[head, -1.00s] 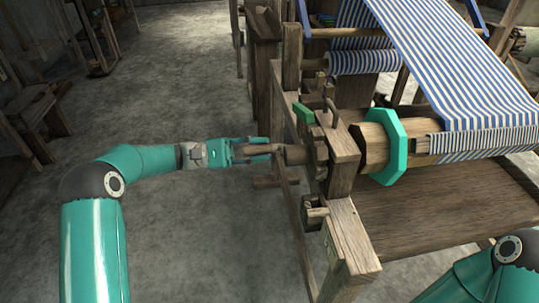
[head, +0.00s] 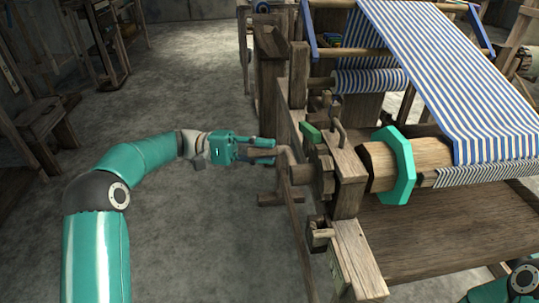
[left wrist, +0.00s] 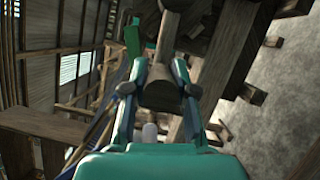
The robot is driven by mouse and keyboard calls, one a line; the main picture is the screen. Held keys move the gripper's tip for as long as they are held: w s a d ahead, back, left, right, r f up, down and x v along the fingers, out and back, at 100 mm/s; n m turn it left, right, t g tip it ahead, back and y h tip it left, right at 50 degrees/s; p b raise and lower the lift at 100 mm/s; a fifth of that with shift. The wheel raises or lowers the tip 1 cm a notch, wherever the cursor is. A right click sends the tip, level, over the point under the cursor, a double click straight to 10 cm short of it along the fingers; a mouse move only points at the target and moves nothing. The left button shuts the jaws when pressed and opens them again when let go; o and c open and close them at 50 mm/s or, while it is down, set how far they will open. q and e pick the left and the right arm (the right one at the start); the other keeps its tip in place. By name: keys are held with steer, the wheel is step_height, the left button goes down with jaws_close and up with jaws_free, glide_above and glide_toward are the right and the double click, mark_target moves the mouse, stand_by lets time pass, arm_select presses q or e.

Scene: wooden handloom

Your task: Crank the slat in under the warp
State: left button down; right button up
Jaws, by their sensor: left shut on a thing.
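My left gripper (head: 268,151) is shut on the wooden crank handle (head: 286,158) at the left side of the loom. The crank joins the end of the cloth beam shaft (head: 302,175). In the left wrist view the two fingers (left wrist: 160,88) lie either side of the round handle end (left wrist: 161,95). The wooden beam (head: 425,154) carries a teal octagonal flange (head: 393,165). The blue-and-white striped warp (head: 440,75) comes down to the beam. My right gripper is out of view.
The loom's side post (head: 350,180) and front rail (head: 360,265) stand just right of the crank. A green block (head: 310,133) and a metal hook (head: 338,124) sit on top. The stone floor (head: 190,240) on the left is clear.

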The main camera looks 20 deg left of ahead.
arm_select(q)
steer(key=shift+w+a+r+m, duration=0.15)
steer(key=shift+a+r+m, duration=0.2)
steer(key=shift+r, duration=0.25)
steer(key=c, duration=1)
jaws_free()
steer(key=shift+o, duration=0.4)
steer(key=a+f, duration=0.1)
steer(key=a, duration=1.1)
steer(key=shift+d, duration=0.1)
